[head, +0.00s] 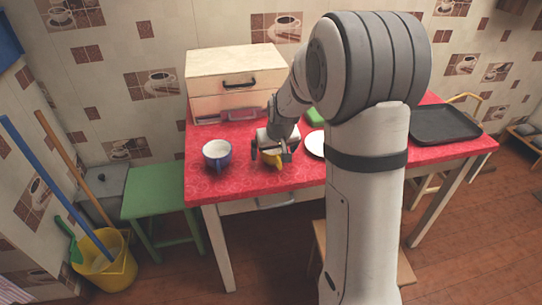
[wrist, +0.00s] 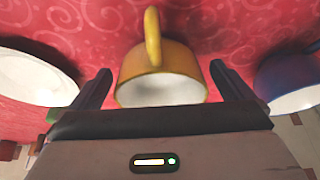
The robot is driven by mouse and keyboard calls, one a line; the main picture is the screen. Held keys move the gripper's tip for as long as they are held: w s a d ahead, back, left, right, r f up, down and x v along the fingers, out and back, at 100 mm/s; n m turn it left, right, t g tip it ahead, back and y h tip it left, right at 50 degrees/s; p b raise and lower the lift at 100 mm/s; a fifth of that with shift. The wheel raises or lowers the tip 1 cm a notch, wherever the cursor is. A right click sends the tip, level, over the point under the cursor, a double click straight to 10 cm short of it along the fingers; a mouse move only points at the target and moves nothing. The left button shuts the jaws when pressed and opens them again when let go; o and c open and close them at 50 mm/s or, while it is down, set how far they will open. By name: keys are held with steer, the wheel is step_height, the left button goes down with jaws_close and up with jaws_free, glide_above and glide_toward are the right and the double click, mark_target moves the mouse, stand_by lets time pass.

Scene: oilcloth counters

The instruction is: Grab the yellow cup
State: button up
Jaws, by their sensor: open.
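The yellow cup (wrist: 160,62) stands on the red patterned cloth in the wrist view, with its handle pointing to the top of the picture and its white inside showing. My gripper (wrist: 160,85) is open, with one dark finger on each side of the cup. The cup lies between the fingers, and small gaps show beside them. In the head view my gripper (head: 271,153) is low over the table, and only a small part of the yellow cup (head: 274,161) shows beneath it.
A blue cup (head: 217,154) stands left of my gripper. A white plate (head: 315,144) lies to the right, partly hidden by my arm. A wooden box (head: 236,82) stands behind, and a black tray (head: 444,123) lies at the right. The red table's (head: 228,185) front left is clear.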

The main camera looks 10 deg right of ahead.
steer(key=shift+w+f, duration=0.25)
steer(key=shift+f, duration=0.4)
steer(key=shift+c, duration=0.2)
steer(key=c, duration=1)
